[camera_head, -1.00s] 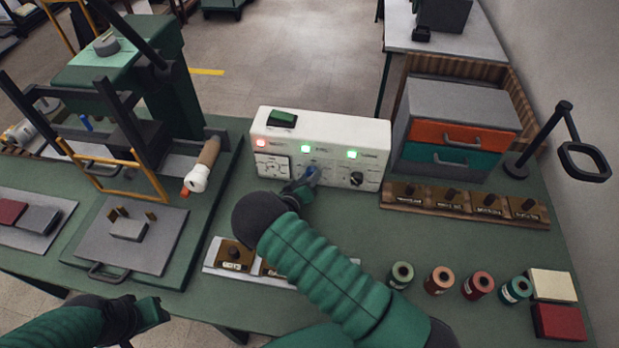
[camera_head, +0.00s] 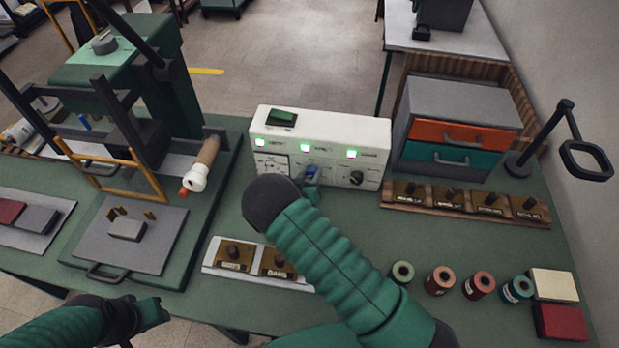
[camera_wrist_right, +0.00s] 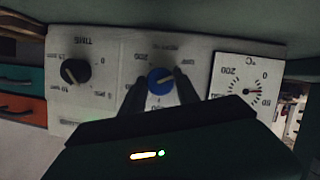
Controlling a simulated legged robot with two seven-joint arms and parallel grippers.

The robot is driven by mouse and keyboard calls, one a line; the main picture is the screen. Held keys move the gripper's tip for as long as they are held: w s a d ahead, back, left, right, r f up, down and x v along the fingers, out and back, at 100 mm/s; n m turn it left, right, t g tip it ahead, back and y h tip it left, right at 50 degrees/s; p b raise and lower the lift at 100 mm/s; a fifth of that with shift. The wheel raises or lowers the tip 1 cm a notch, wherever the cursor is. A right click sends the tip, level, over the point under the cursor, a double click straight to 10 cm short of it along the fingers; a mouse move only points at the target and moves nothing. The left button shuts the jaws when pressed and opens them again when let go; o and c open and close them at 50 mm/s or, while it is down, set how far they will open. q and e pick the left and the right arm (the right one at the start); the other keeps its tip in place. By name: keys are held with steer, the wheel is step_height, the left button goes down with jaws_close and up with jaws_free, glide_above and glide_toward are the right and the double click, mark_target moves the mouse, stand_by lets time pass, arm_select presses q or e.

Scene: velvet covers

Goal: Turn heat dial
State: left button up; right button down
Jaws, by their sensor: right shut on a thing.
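A white control box (camera_head: 375,140) stands in the middle of the bench, with three green lights along its front. The blue heat dial (camera_head: 312,171) is in the middle of the front panel; it also shows in the right wrist view (camera_wrist_right: 160,80). My right gripper (camera_wrist_right: 160,88) has a dark finger on each side of the blue dial and is shut on it. In the head view my arm partly hides this gripper. The temperature gauge (camera_wrist_right: 246,89) is beside the dial. My left gripper (camera_head: 158,312) is low at the left, away from the box; its finger gap is unclear.
A black knob (camera_head: 356,178) sits right of the blue dial on the panel. A press (camera_head: 130,100) with a wooden-handled tool (camera_head: 203,165) stands left. Drawers (camera_head: 455,135) and a rack of stamps (camera_head: 460,205) are right.

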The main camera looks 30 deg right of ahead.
steer(key=shift+s+f+m+t+y+b, duration=0.15)
steer(key=shift+m+t+y+b, duration=0.15)
steer(key=shift+m+y+b, duration=0.5)
steer(key=shift+m, duration=0.3)
steer(key=c, duration=1.3)
jaws_free()
steer(key=shift+c, duration=0.2)
steer(key=o, duration=0.4)
steer(key=shift+w, duration=0.2)
steer(key=shift+o, duration=0.2)
